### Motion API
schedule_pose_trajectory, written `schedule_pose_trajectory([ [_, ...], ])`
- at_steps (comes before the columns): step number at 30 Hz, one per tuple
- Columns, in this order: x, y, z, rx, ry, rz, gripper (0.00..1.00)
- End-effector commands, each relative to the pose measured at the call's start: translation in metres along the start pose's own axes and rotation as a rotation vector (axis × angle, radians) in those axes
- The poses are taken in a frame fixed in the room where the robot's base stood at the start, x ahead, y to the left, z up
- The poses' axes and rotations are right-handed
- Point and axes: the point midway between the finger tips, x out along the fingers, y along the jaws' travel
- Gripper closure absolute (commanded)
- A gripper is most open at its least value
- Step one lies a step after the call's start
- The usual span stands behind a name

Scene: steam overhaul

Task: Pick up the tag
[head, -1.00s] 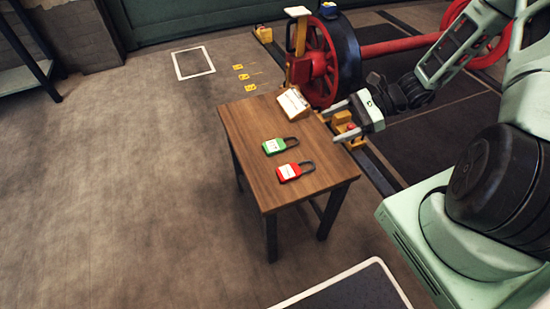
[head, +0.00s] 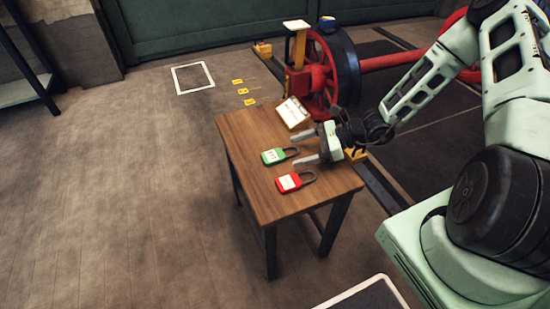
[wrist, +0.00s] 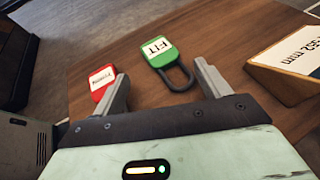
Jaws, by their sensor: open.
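A green padlock-shaped tag (head: 273,157) with a white label reading "FIT" and a dark shackle lies on the wooden table (head: 250,135). A similar red tag (head: 289,182) lies nearer the front of the table. My gripper (head: 294,150) is open and empty, its fingers pointing left over the table at the green tag's shackle side. In the wrist view the green tag (wrist: 160,50) lies ahead of and between the fingers, its shackle toward my gripper (wrist: 162,72). The red tag (wrist: 101,78) is partly hidden behind the left finger there.
A wooden block with a white label (head: 292,112) stands at the table's back edge; it also shows at right in the wrist view (wrist: 297,55). A red wheel and axle (head: 320,75) stand behind the table. Yellow markers (head: 243,91) lie on the floor.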

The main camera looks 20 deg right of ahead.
Motion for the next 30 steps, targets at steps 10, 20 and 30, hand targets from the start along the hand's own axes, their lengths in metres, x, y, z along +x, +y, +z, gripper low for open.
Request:
schedule_pose_trajectory([
  [10,0.046,-0.002,0.002,0.001,-0.002,0.002,0.25],
  [20,0.051,-0.003,0.003,0.000,0.000,0.000,0.27],
  [30,0.051,-0.003,0.004,0.000,-0.001,0.000,0.76],
])
